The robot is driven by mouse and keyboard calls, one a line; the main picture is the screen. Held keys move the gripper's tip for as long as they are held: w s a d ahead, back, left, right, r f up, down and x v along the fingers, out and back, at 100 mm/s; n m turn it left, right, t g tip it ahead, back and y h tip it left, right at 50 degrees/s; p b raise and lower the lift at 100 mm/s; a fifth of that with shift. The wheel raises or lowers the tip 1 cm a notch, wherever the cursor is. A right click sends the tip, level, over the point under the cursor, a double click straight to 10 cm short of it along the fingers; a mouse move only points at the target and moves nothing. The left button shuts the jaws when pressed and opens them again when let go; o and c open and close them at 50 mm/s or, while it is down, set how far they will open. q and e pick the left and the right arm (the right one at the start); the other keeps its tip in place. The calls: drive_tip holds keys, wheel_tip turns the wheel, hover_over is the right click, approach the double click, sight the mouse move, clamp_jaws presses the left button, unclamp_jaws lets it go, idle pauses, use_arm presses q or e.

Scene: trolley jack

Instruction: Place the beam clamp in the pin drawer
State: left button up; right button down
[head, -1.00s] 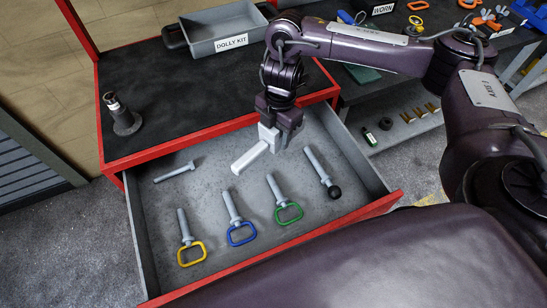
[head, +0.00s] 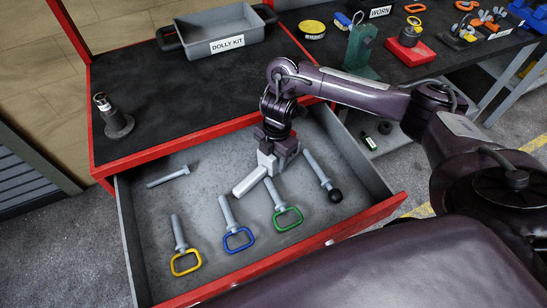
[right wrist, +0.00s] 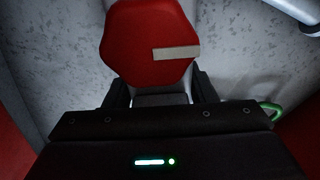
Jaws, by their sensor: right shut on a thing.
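The beam clamp (head: 249,182) shows in the head view as a grey body with a pale bar pointing down-left. In the right wrist view, the held clamp (right wrist: 148,25) shows a red six-sided face with a pale strip. My right gripper (head: 273,144) is shut on it, low inside the pin drawer (head: 207,196); its dark fingers also flank the clamp in the right wrist view (right wrist: 160,94). The drawer is open, grey inside with a red front. I cannot tell whether the clamp touches its floor. My left gripper is out of view.
Pins with yellow (head: 185,262), blue (head: 238,240) and green (head: 288,218) loops lie near the drawer front. A black-knobbed pin (head: 322,174) lies right of the clamp; a plain pin (head: 168,177) lies left.

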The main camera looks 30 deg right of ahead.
drive_tip(key=c, duration=0.6)
unclamp_jaws()
drive_tip(key=shift+s, duration=0.1)
drive_tip(key=r+p, duration=0.1)
drive_tip(key=r, duration=0.3)
drive_tip(key=r+p, duration=0.1)
drive_tip(key=r, duration=0.3)
drive_tip(key=d+r+p, duration=0.1)
drive_tip(key=r, duration=0.3)
drive_tip(key=shift+w, duration=0.2)
